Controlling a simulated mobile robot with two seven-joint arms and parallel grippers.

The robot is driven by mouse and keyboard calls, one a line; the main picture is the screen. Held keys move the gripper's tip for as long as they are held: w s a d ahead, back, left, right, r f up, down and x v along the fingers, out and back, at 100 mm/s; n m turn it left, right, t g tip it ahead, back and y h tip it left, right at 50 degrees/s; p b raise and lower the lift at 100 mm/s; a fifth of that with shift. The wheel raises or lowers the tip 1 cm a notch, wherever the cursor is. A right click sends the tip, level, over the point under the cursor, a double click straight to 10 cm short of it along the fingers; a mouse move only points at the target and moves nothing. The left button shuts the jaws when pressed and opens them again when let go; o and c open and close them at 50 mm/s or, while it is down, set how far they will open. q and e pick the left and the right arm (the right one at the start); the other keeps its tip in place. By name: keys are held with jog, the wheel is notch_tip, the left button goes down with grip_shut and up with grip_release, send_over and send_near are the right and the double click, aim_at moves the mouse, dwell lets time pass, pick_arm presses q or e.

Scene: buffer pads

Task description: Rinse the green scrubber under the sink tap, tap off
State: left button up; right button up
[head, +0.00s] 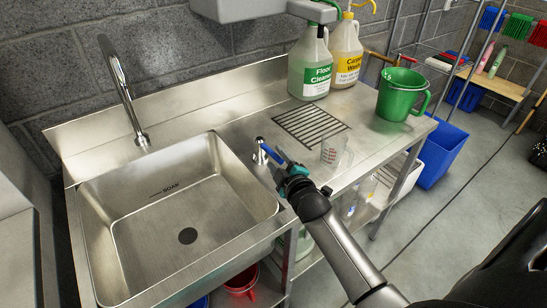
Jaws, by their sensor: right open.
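The steel sink (95,225) is at the left, its basin marked SOAK and empty apart from a dark drain. The curved chrome tap (122,85) rises behind it, and I see no water running from its spout. A small chrome valve with a blue lever (268,152) stands on the counter at the basin's right edge. My right gripper (281,166), dark with a teal part, is open at the lever's near end; I cannot tell whether it touches. I cannot make out the green scrubber. My left gripper is not in view.
A clear measuring cup (333,150) stands just right of my right gripper. Behind are a drain grate (311,127), a floor cleaner jug (310,68), a yellow-labelled jug (346,55) and a green pitcher (400,95). A blue bin (441,155) stands beyond the counter (235,127).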

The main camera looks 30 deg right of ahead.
aim_at(270, 152)
jog(key=shift+b+x, duration=0.3)
jog(key=shift+x, duration=1.15)
jog(key=shift+c, duration=0.3)
grip_shut()
